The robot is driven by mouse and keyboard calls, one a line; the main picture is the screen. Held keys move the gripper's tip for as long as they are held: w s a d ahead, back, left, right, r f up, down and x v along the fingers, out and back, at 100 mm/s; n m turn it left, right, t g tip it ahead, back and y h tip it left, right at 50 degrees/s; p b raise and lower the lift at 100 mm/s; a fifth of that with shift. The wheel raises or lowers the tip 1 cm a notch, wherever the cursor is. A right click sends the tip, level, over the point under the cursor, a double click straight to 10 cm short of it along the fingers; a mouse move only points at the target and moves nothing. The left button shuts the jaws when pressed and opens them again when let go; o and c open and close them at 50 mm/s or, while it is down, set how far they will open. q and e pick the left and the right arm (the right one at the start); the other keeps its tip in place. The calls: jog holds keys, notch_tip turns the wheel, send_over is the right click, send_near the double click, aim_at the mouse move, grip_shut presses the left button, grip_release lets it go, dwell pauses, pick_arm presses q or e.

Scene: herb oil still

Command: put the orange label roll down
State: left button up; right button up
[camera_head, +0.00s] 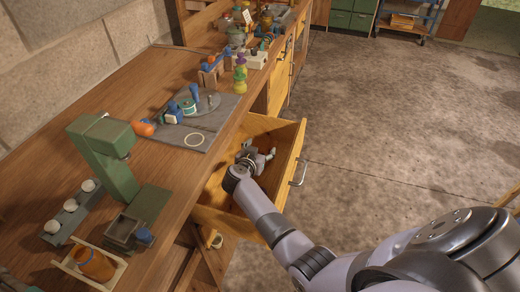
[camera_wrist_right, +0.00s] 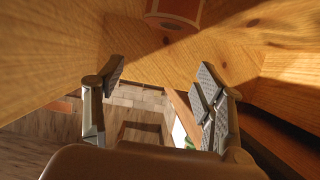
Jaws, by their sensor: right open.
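My right gripper (camera_head: 262,153) reaches down into the open wooden drawer (camera_head: 283,133) under the bench. In the right wrist view its two fingers (camera_wrist_right: 163,88) stand wide apart with nothing between them. A round orange-brown thing with a pale rim (camera_wrist_right: 177,10), which may be the orange label roll, shows at the top edge of that view, against the wood and apart from the fingers. It is cut off by the frame. In the head view I cannot make it out in the drawer. My left gripper is not in view.
A green press (camera_head: 108,155), a rounded orange thing (camera_head: 144,128) and a grey mat (camera_head: 208,138) are on the bench. An orange jar (camera_head: 95,264) sits in a wooden tray at the near left. The drawer walls surround my right gripper. The concrete floor (camera_head: 380,120) is open.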

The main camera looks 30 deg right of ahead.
jog(key=shift+r, duration=0.2)
jog(key=p+v, duration=1)
jog(key=v, duration=0.2)
jog(key=shift+r+p, duration=0.35)
jog(key=shift+r, duration=0.1)
